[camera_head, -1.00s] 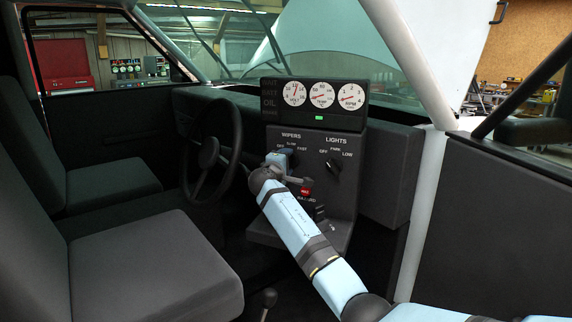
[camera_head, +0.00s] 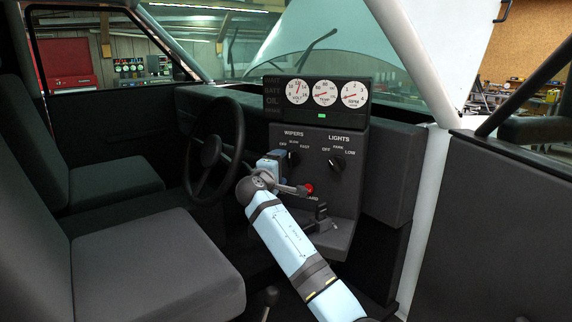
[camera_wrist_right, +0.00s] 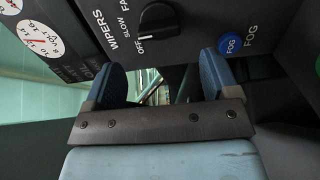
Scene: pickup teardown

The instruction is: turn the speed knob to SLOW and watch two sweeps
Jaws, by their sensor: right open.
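The wiper speed knob (camera_head: 293,158) is a black dial under the WIPERS label, marked OFF, SLOW and FAST. My right gripper (camera_head: 279,158) is open and empty, just left of the knob in the head view. In the right wrist view its two blue fingers (camera_wrist_right: 163,74) are apart, with the knob beyond their tips and not between them. Through the windshield, one wiper (camera_head: 316,48) lies slanted across the glass and another (camera_head: 228,46) stands farther left. My left gripper is not in view.
The lights knob (camera_head: 337,163) is to the right, and a red button (camera_head: 309,188) sits below. A blue FOG button (camera_wrist_right: 230,43) is near my right finger. The steering wheel (camera_head: 212,152) stands left of my arm. The gauge cluster (camera_head: 325,93) is above.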

